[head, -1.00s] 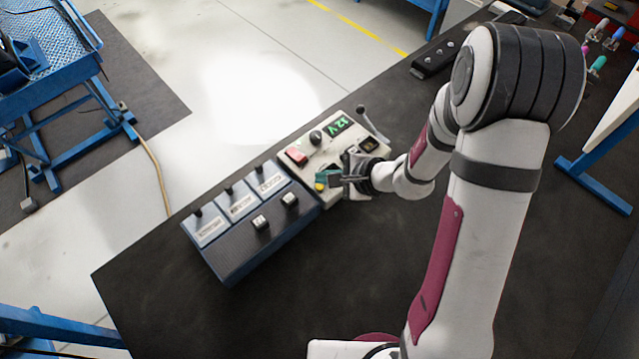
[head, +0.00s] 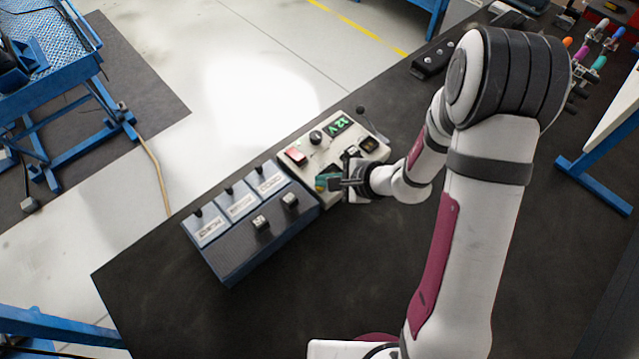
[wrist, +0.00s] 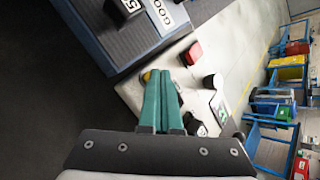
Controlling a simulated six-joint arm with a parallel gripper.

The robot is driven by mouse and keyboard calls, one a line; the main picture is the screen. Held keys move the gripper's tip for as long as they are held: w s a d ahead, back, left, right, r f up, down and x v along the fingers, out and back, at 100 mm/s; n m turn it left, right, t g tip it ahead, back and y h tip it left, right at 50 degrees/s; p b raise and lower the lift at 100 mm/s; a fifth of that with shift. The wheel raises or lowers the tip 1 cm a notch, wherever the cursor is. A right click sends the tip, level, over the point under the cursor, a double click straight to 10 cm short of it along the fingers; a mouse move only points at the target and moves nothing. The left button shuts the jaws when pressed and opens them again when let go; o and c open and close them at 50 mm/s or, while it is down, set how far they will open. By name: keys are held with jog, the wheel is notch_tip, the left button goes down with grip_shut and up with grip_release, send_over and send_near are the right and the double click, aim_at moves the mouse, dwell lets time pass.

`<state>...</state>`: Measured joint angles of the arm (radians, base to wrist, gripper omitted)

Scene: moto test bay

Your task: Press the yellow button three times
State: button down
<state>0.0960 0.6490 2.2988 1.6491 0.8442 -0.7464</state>
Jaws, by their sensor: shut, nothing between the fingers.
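The yellow button sits on the pale control panel (head: 299,142), near its front left corner in the head view, where my fingers mostly hide it. In the wrist view a small piece of the yellow button (wrist: 147,76) shows just beside the tip of the left finger. My gripper (head: 322,182) is shut and empty, its teal fingers together and pointing at the button. In the wrist view the fingertips (wrist: 161,72) overlap the button's edge. I cannot tell whether they touch it or whether it is pressed in.
The panel also carries a red switch (head: 296,155), a black knob (head: 316,137), a green "12 V" display (head: 339,125) and a lever (head: 361,112). A blue switch box (head: 232,257) stands against its left side. The dark tabletop (head: 330,280) in front is clear.

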jog(key=shift+f, duration=0.2)
jog(key=shift+r, duration=0.15)
dwell(0.3)
jog(key=shift+r, duration=0.7)
jog(key=shift+r, duration=2.5)
dwell(0.4)
notch_tip(320, 180, up, 4)
jog(key=shift+f, duration=0.1)
